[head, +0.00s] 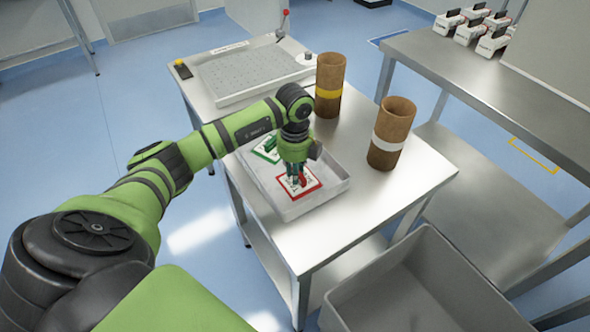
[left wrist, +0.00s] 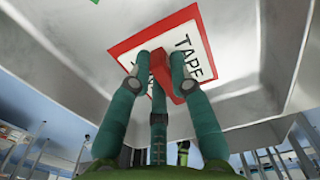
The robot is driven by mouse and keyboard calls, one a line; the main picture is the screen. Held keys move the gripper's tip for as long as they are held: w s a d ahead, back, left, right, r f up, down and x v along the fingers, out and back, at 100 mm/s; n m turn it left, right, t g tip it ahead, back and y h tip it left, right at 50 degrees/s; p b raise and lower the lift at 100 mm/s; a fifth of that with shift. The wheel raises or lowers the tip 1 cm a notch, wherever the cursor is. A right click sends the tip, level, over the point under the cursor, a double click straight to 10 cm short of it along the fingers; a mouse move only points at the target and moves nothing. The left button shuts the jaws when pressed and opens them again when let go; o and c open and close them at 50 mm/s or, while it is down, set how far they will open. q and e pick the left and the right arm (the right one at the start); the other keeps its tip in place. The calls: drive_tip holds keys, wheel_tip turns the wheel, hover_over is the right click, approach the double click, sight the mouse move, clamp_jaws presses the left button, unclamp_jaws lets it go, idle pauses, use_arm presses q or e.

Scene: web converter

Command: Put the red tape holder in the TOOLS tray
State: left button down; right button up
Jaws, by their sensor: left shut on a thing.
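The red tape holder (head: 302,181) is at the fingers of my left gripper (head: 296,180), over a red-bordered card in a shallow metal tray (head: 326,194). In the left wrist view the three fingers of my left gripper (left wrist: 163,85) are closed around the red tape holder (left wrist: 159,72), which partly hides the card (left wrist: 196,42) with the word TAPE. I cannot tell whether the holder touches the card. A green item (head: 271,145) lies on a green-bordered card in the same tray. I read no TOOLS label. My right gripper is not in view.
Two brown tubes, one with a yellow band (head: 329,94) and one with a white band (head: 388,141), stand on the metal table right of the tray. A perforated plate (head: 250,77) is behind. A grey bin (head: 425,290) is in front; a side bench (head: 480,70) stands right.

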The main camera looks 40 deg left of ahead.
use_arm(q)
drive_tip(key=c, duration=1.1)
unclamp_jaws()
drive_tip(key=shift+r, duration=0.3)
drive_tip(key=shift+r+b, duration=0.9)
drive_tip(key=shift+r, duration=4.95)
